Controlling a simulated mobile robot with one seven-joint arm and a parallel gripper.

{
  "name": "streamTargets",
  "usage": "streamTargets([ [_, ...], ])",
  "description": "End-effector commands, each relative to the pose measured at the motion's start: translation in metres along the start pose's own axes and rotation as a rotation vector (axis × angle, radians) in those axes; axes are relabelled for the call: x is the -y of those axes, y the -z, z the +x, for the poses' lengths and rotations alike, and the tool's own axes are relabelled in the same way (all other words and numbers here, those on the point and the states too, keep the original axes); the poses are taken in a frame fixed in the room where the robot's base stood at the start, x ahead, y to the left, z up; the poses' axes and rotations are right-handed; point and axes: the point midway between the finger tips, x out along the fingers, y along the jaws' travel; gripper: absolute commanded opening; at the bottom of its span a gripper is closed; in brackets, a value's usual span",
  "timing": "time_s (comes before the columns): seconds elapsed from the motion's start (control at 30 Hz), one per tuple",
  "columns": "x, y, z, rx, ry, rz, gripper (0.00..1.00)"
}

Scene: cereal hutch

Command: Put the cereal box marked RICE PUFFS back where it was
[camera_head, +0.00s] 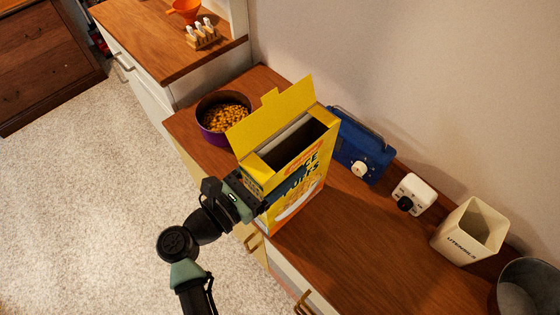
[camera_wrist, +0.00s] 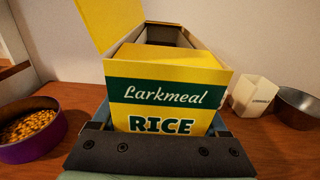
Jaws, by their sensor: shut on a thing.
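The yellow cereal box (camera_head: 297,190), lettered RICE PUFFS, is at the counter's front edge in the head view, with its top flaps open. In the wrist view the box (camera_wrist: 165,92) fills the middle and reads "Larkmeal RICE". My gripper (camera_head: 253,192) is shut on the box from its front left side. I cannot tell whether the box's base touches the counter.
A purple bowl of cereal (camera_head: 223,117) stands left of the box. A blue radio (camera_head: 362,146), a white device (camera_head: 414,194), a utensils holder (camera_head: 469,232) and a metal bowl (camera_head: 527,288) stand right along the wall. The wooden counter (camera_head: 335,250) is clear in front of them.

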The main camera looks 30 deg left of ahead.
Motion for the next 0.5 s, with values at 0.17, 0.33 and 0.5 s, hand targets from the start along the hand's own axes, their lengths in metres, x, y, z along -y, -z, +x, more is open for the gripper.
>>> streamTargets([
  [0.17,0.0000,0.0028,0.0002,0.000,0.000,0.000,0.86],
  [0.33,-0.0001,0.0027,0.0001,0.000,0.000,0.000,1.00],
  [0.5,-0.0001,0.0026,0.0001,0.000,0.000,0.000,1.00],
])
